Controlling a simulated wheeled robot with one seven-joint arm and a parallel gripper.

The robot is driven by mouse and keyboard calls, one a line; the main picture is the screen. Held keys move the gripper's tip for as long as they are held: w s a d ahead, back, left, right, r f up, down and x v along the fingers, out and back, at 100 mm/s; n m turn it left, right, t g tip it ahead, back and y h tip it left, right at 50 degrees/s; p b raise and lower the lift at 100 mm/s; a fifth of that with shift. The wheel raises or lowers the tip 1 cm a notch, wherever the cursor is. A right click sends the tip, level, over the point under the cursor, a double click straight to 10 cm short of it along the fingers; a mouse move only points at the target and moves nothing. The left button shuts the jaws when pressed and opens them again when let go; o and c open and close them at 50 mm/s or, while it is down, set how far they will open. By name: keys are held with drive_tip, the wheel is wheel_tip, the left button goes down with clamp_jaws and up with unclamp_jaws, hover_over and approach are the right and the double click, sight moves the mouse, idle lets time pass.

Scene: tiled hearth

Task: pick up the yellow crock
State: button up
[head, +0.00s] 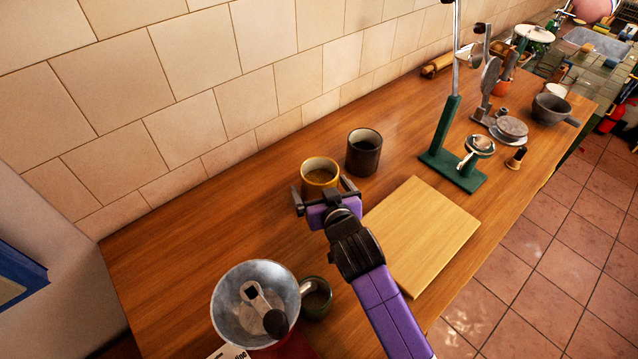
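The yellow crock (320,168) is a small round pot with a yellow rim and a brown inside. It stands upright on the wooden counter (190,240), near the tiled wall. My gripper (322,188) is at the crock's near side, with its fingers spread apart to the left and right of the crock's lower part. The gripper hides the front base of the crock. I cannot tell whether either finger touches it.
A dark crock (363,152) stands close behind to the right. A wooden board (425,235) lies right of my gripper. A green-based stand (450,165) is farther right. The counter's left part is clear.

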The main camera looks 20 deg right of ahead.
drive_tip(key=shift+x, duration=0.75)
drive_tip(key=shift+r, duration=0.15)
drive_tip(key=c, duration=2)
drive_tip(key=shift+c, duration=0.2)
wheel_tip(320, 180, up, 20)
drive_tip(key=shift+b, duration=0.3)
